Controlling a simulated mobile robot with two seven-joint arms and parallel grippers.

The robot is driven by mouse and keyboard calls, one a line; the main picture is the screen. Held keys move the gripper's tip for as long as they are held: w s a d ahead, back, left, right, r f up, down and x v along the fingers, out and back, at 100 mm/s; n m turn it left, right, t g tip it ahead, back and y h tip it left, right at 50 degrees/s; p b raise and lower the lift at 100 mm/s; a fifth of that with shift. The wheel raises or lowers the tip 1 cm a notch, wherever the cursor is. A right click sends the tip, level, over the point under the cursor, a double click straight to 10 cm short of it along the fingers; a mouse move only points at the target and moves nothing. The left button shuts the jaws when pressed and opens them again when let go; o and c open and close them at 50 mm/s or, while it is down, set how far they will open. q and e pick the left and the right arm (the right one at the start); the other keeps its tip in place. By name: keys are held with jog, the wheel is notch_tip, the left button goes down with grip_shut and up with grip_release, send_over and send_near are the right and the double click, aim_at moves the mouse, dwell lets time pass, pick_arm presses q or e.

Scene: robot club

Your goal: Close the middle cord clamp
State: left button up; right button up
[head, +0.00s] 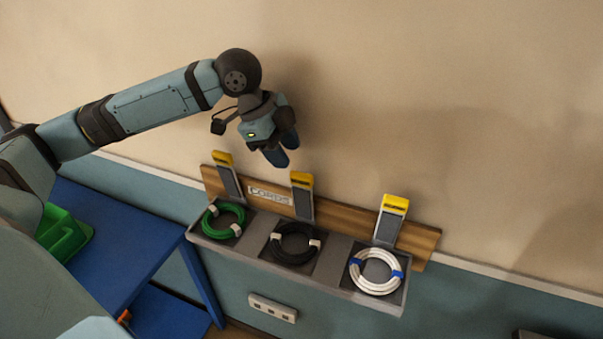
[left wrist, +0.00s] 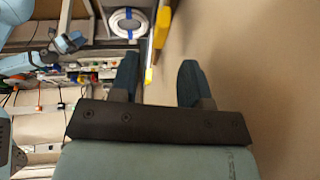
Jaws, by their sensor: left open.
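The middle cord clamp (head: 303,198) is a grey lever with a yellow tip. It stands raised against the wooden board, behind the black cord coil (head: 294,243). The left clamp (head: 228,178) and right clamp (head: 391,220) are also raised, behind the green coil (head: 223,219) and white coil (head: 376,271). My left gripper (head: 283,150) is open and empty, above and slightly left of the middle clamp, apart from it. In the left wrist view, its two fingers (left wrist: 157,80) are spread, with yellow clamp tips (left wrist: 162,27) and the white coil (left wrist: 127,22) beyond.
The grey cord tray (head: 335,255) is fixed on the wall below the wooden board (head: 425,243). A blue table (head: 125,235) with a green bin (head: 62,236) stands at left. A wall socket (head: 273,307) sits below.

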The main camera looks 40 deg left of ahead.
aim_at(300, 174)
pick_arm(q)
jog(key=x, duration=0.7)
jog(key=shift+w+d+f+p, duration=0.1)
jog(key=shift+f+p, duration=0.15)
jog(key=shift+p, duration=0.05)
grip_shut()
